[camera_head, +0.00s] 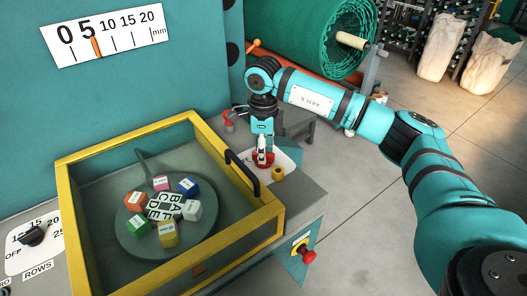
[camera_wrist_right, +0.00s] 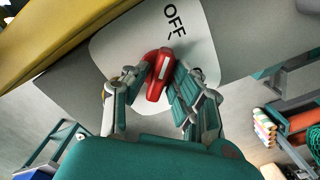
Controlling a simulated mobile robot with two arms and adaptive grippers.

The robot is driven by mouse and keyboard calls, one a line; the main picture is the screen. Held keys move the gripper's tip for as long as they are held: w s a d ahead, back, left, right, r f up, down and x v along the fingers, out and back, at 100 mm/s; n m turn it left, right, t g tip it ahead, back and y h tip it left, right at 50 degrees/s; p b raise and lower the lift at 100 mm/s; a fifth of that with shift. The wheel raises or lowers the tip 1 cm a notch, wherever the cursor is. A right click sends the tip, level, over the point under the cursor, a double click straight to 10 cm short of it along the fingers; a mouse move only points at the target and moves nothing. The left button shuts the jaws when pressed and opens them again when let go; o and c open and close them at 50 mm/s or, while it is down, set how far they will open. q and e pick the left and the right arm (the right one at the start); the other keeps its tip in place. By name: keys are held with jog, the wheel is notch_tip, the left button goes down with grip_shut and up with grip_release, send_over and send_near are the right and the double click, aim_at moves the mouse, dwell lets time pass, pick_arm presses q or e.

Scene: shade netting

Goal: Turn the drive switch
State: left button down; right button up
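The drive switch is a red knob with a white stripe (camera_wrist_right: 160,75) on a white plate (camera_wrist_right: 112,50) marked OFF. Its stripe points roughly toward the OFF mark. In the head view the red knob (camera_head: 268,160) is partly hidden by my right gripper (camera_head: 262,156), which comes down on it from above. In the wrist view the right gripper (camera_wrist_right: 158,80) has one finger on each side of the knob, and both appear to touch it. My left gripper is not in view.
A yellow-framed guard box (camera_head: 70,205) with a black handle (camera_head: 244,174) stands left of the switch. A yellow button (camera_head: 278,174) sits close beside the knob. A red stop button (camera_head: 308,256) is on the cabinet front. A green netting roll (camera_head: 300,35) is behind.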

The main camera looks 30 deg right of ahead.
jog(key=shift+o, duration=0.8)
notch_tip(320, 180, up, 12)
dwell(0.4)
